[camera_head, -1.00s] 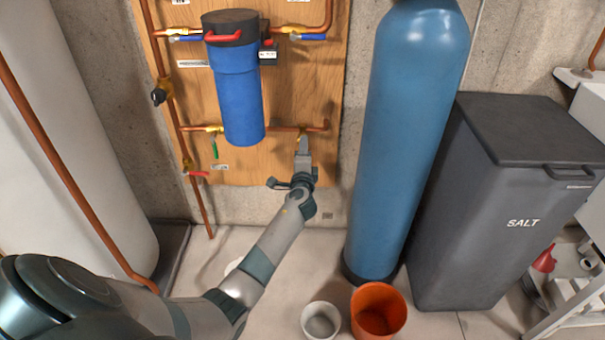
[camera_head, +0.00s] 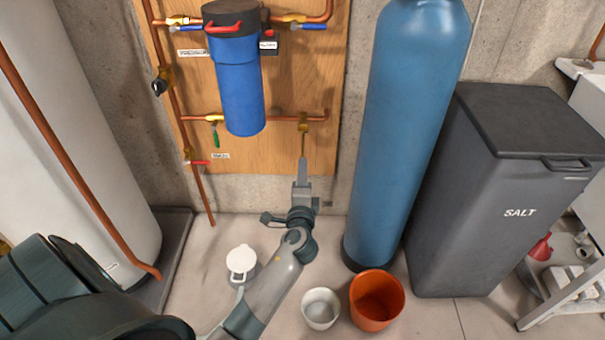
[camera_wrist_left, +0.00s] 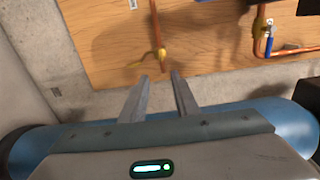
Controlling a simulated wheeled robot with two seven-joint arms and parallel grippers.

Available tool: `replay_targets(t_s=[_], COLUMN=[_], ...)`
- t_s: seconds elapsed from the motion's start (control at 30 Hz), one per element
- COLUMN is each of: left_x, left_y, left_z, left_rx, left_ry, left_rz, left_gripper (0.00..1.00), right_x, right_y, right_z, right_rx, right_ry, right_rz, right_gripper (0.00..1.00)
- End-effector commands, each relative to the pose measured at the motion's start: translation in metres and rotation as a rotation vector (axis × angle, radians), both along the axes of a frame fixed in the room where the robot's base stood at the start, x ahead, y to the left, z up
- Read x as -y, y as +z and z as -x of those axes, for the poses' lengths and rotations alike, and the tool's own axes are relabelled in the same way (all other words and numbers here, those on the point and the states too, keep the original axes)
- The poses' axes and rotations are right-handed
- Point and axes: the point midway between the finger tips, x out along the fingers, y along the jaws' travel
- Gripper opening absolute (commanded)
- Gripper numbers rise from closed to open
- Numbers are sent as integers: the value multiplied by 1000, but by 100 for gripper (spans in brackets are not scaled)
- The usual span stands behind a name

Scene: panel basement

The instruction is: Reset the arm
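My left arm comes in from the lower left of the head view. Its left gripper (camera_head: 302,167) points up toward the wooden panel (camera_head: 280,80), just below the brass fitting (camera_head: 303,122) with a thin pipe hanging from it on the lower copper pipe. In the wrist view the two fingers of the left gripper (camera_wrist_left: 160,77) stand apart with nothing between them, so it is open. The brass fitting also shows beyond them in the wrist view (camera_wrist_left: 162,55). My right gripper is not in either view.
A blue filter housing (camera_head: 238,90) hangs on the panel. A tall blue tank (camera_head: 405,130) and a grey salt bin (camera_head: 500,200) stand right. On the floor are a white lidded container (camera_head: 241,260), a white cup (camera_head: 320,308) and an orange bucket (camera_head: 377,300). A white tank (camera_head: 80,130) stands left.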

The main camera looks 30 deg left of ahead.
Motion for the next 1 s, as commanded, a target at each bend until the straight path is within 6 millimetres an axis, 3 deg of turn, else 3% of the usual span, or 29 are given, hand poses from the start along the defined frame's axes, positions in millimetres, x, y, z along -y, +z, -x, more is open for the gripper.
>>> replay_targets(t_s=[0.73,0.87,1.0], left_x=[4,12,33], left_y=[-4,-17,-44], left_z=[7,21,52], left_rx=[-1,-4,-14], left_ry=[-5,-21,-54], left_rz=[20,103,296], left_gripper=[28,28,28], right_x=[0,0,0], right_y=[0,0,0], right_z=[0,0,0], right_rx=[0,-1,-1], right_ry=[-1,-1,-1], right_rz=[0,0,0], right_gripper=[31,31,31])
